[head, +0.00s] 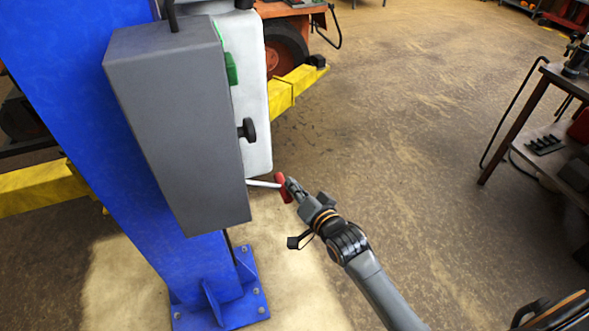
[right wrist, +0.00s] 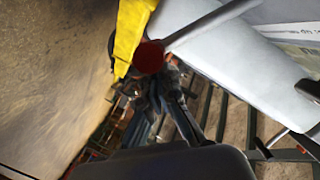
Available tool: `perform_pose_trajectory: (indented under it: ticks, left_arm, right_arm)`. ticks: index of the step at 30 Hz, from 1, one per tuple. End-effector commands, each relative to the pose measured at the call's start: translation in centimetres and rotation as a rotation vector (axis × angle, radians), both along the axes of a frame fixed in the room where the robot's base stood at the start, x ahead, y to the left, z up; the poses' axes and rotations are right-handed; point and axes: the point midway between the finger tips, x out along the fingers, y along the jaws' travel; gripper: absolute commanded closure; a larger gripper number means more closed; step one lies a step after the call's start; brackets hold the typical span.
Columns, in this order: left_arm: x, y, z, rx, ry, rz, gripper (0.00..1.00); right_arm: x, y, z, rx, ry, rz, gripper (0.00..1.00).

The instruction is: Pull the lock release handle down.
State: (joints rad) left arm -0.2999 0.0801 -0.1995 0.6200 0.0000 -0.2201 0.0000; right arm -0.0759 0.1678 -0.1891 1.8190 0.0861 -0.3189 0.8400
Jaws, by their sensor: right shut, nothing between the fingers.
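The lock release handle is a pale rod (head: 263,183) with a red grip (head: 281,188), sticking out to the right from the low end of the white and grey control box. My right gripper (head: 291,187) is shut and empty, with its tips right at the red grip; I cannot tell whether they touch. In the right wrist view the red grip end (right wrist: 149,57) and the rod (right wrist: 207,24) show just beyond the dark fingers (right wrist: 172,78), which partly overlap the area below the grip. My left gripper is not in view.
The grey box (head: 178,120) is on the blue lift post (head: 70,90), whose base plate (head: 225,300) is bolted to the floor. A black knob (head: 246,130) juts from the white panel (head: 253,80). Yellow lift arms (head: 40,190) lie behind. A workbench (head: 530,110) stands right; the floor between is clear.

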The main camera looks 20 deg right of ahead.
Motion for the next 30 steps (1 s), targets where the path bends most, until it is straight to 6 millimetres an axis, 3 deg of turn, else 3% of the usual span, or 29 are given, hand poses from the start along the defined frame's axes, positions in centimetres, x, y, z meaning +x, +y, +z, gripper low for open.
perform_pose_trajectory:
  ticks: [15, 26, 30]
  left_arm:
    - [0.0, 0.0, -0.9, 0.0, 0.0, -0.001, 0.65]
    - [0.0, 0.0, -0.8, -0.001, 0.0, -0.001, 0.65]
    - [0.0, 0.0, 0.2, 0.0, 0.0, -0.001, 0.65]
  right_arm:
    - [0.0, 0.6, -1.4, 0.118, 0.004, 0.001, 1.0]
    - [-0.1, 0.7, -1.5, 0.117, 0.008, 0.001, 1.0]
    - [0.3, 0.5, -0.4, 0.115, 0.006, 0.002, 1.0]
